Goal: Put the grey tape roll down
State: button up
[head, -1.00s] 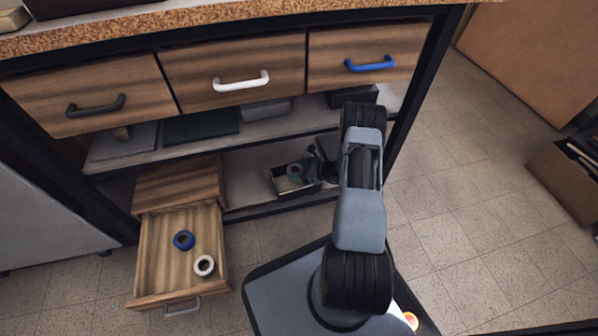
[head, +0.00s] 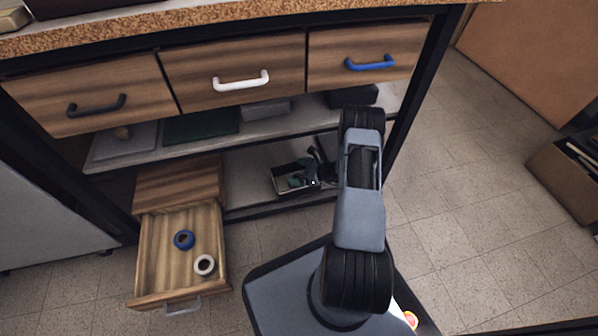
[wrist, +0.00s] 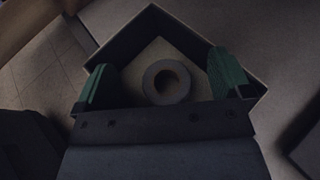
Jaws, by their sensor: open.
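The grey tape roll (wrist: 166,82) lies flat inside a small dark-walled box (wrist: 207,42) with a pale bottom. My gripper (wrist: 163,80) is open, with a green finger pad on each side of the roll and a gap to it on both sides. In the head view the gripper (head: 309,174) reaches down into the box (head: 277,190) on the lower shelf. The roll cannot be made out clearly there.
The middle shelf (head: 265,128) above the box carries flat and boxy items. Clear floor (head: 470,220) lies to the right.

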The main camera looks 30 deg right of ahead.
jog(key=shift+s+f, duration=0.1)
jog(key=shift+r, duration=0.35)
jog(key=p+v, duration=0.4)
jog(key=v, duration=0.8)
jog(key=shift+r, duration=0.3)
